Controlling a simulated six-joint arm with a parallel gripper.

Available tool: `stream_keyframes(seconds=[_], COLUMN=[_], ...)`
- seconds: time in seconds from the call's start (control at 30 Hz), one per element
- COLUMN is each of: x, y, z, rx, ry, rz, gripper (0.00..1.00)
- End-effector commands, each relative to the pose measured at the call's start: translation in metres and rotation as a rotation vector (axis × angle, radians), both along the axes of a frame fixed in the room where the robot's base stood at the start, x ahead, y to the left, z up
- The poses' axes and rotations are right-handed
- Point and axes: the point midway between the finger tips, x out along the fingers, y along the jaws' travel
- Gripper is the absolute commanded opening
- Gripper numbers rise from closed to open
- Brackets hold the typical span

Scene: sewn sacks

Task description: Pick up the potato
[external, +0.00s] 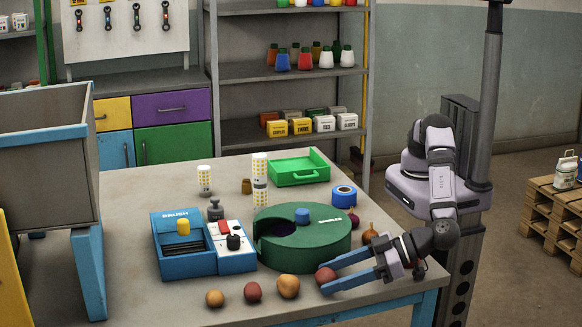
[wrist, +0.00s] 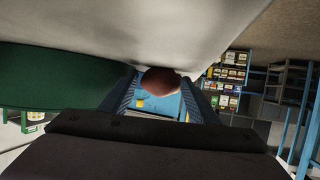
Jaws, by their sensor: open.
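Several round, potato-like items lie along the table's front edge, and I cannot tell for sure which is the potato. A reddish-brown one (external: 326,275) lies at my gripper's fingertips; it also shows between the fingers in the wrist view (wrist: 160,80). To its left are a tan one (external: 288,286), a reddish one (external: 252,291) and an orange-brown one (external: 214,298). My gripper (external: 325,279) is open, its blue fingers pointing left, low over the table. The fingers lie on either side of the reddish-brown item; contact cannot be made out.
A green round drum (external: 325,240) stands just behind the fingers and also shows in the wrist view (wrist: 50,78). A blue brush box (external: 184,262) is further left. Small onion-like items (external: 370,236) lie right of the drum. The table's front left is clear.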

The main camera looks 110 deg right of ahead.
Motion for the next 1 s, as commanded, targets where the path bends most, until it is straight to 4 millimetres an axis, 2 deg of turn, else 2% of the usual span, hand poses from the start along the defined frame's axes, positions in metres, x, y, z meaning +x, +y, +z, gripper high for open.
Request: stream_keyframes(seconds=[0.1, 0.2, 0.23, 0.53, 0.67, 1.0], x=[0.000, 0.000, 0.000, 0.000, 0.000, 0.000], y=[0.000, 0.000, 0.000, 0.000, 0.001, 0.001], z=[0.000, 0.000, 0.000, 0.001, 0.008, 0.059], rx=[0.000, 0.000, 0.000, 0.001, 0.002, 0.005], ry=[0.000, 0.000, 0.000, -0.001, -0.002, -0.003], rz=[0.000, 0.000, 0.000, 0.001, 0.000, 0.000], gripper=[0.53, 0.29, 0.24, 0.24, 0.24, 0.24])
